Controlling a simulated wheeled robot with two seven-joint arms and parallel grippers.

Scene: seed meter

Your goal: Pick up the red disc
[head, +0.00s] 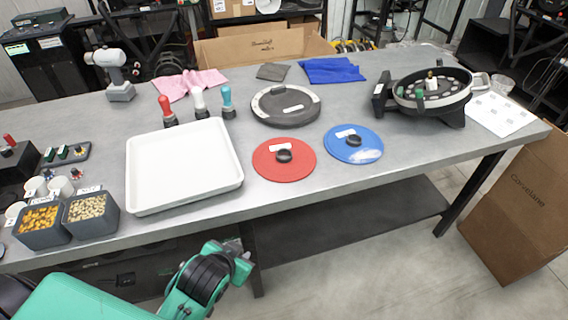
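The red disc (270,170) lies flat on the grey table near its front edge, with a black knob in its middle and a white label. A blue disc (366,152) with a similar black knob lies to its right. My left arm comes in from the lower left, and its end with the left gripper (236,258) is in front of the table, lower than the red disc and apart from it. The fingers are too small and turned away to tell whether they are open. My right gripper is not in view.
A white tray (146,195) stands left of the red disc. A dark round plate (302,113) lies behind it. The seed meter housing (403,104) stands at the right. Bins of orange (45,238) and pale seeds (92,232) stand front left. The table's front edge (315,193) runs before the disc.

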